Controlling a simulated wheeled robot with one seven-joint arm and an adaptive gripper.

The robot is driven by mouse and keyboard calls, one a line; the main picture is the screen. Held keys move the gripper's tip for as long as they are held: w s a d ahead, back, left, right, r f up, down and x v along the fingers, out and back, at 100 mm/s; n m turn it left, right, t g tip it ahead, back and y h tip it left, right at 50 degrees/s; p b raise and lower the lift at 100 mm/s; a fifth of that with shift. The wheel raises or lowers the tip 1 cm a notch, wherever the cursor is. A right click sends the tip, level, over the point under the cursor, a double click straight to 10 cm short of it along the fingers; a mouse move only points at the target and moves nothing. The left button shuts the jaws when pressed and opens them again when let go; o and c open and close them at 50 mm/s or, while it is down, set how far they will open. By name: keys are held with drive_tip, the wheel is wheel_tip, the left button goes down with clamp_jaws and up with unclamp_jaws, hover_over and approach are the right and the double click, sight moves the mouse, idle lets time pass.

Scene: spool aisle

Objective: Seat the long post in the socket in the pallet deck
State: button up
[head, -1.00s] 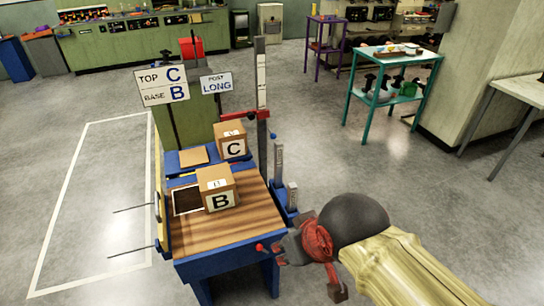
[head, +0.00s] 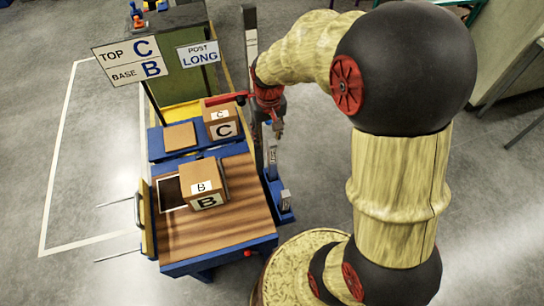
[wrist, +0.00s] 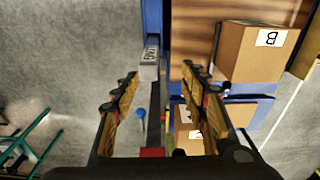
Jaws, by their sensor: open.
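The long post (head: 272,155) is a grey upright bar in the blue rack along the right side of the wooden pallet deck (head: 235,228). In the wrist view a grey post face (wrist: 149,68) bears a tag that seems to read LONG. My gripper (head: 274,132) is at the upper part of this post. Its fingers (wrist: 158,72) are open, with the post showing between the tips; I cannot tell whether they touch it. A dark opening with a pale rim (head: 171,193) lies in the deck left of box B; I cannot tell whether it is the socket.
Box B (head: 207,186) stands on the deck and box C (head: 222,122) behind it. A shorter grey post (head: 285,200) stands nearer in the rack. A tall mast (head: 251,30) rises behind my gripper. A sign (head: 197,56) reads POST LONG. Floor at left is clear.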

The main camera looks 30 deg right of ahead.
sight(272, 151)
drive_tip(key=f, duration=0.1)
drive_tip(key=d+f, duration=0.1)
drive_tip(key=w+f+p, duration=0.1)
drive_tip(key=shift+d+f+g, duration=0.25)
drive_tip(key=shift+g, duration=0.15)
drive_tip(key=f, duration=0.2)
drive_tip(key=f+b, duration=0.1)
drive_tip(key=f, duration=0.5)
drive_tip(key=shift+d+b, duration=0.3)
drive_tip(key=shift+c, duration=1.3)
clamp_jaws()
